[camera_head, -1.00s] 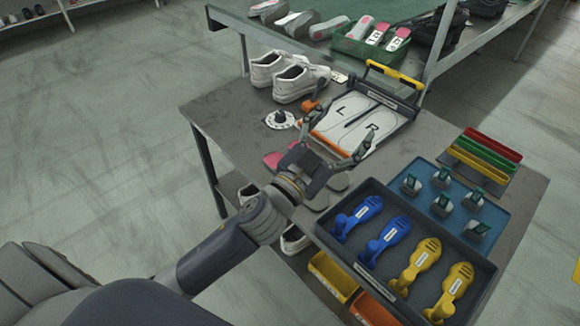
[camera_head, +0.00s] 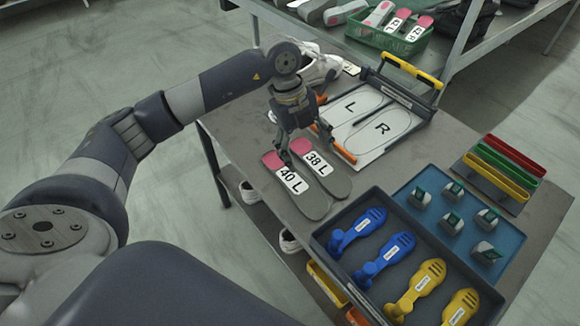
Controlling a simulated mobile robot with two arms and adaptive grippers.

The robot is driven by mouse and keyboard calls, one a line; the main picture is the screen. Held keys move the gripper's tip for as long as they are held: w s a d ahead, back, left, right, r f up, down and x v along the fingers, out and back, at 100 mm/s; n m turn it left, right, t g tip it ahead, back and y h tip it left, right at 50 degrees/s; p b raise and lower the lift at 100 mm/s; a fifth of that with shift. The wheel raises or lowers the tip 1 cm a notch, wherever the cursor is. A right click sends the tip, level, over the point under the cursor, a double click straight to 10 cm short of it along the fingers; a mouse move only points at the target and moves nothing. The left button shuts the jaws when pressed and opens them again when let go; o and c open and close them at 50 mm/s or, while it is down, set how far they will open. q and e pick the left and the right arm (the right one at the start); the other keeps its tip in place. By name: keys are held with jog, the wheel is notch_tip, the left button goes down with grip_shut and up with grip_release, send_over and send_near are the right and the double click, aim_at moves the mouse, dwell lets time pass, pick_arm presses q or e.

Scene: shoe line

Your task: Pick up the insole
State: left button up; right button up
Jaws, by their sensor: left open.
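Two grey insoles with pink ends and white labels lie side by side on the table. One reads "40 L" (camera_head: 312,201) and the other reads "38 L" (camera_head: 332,179). The gripper hides part of the pink ends. My right gripper is not in view.
A board marked L and R (camera_head: 376,148) with a yellow handle stands behind the insoles. White shoes (camera_head: 324,66) are partly hidden by my left arm. A dark tray (camera_head: 320,238) of blue and yellow tools fills the front. A green basket (camera_head: 375,38) stands on the rear table.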

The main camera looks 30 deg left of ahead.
pick_arm(q)
jog(key=a+r+n+y, duration=0.1)
jog(key=a+n+y, duration=0.15)
jog(key=a, duration=0.55)
send_over(278, 163)
jog(key=shift+m+g+y, duration=0.25)
jog(key=shift+g, duration=0.05)
jog(key=f, duration=0.4)
jog(key=shift+d+f, duration=0.2)
jog(key=shift+d, duration=0.05)
jog(key=shift+a+f+p, duration=0.2)
jog(key=shift+f+p, duration=0.4)
jog(key=shift+f, duration=2.3)
jog(key=c, duration=1.1)
